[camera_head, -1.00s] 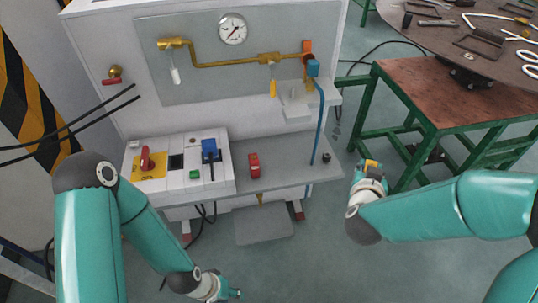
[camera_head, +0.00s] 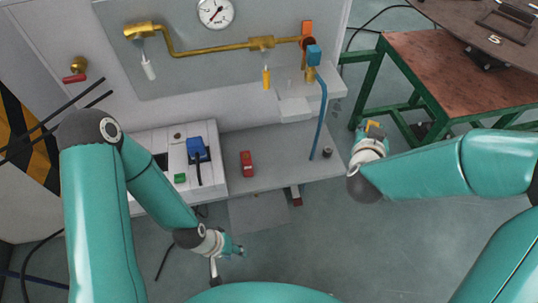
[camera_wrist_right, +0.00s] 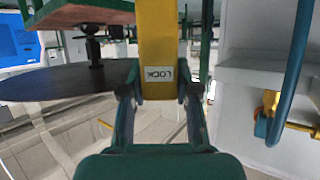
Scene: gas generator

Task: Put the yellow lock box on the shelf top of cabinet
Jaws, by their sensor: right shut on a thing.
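The yellow lock box (camera_wrist_right: 159,45) with a "LOCK" label is held between the fingers of my right gripper (camera_wrist_right: 160,95), seen in the right wrist view. In the head view only a small yellow part of the box (camera_head: 374,127) shows at my right gripper (camera_head: 371,135). This gripper is right of the cabinet's grey shelf (camera_head: 275,178), apart from it. The white cabinet (camera_head: 110,85) has a gauge and brass pipe on its panel. My left gripper (camera_head: 237,250) is low in front of the cabinet, too small to judge its fingers.
A red item (camera_head: 247,164) and a small dark knob (camera_head: 327,153) are on the grey shelf, with bare surface between them. A blue hose (camera_head: 319,120) hangs at the shelf's right end. A green-framed table (camera_head: 450,75) stands at the right.

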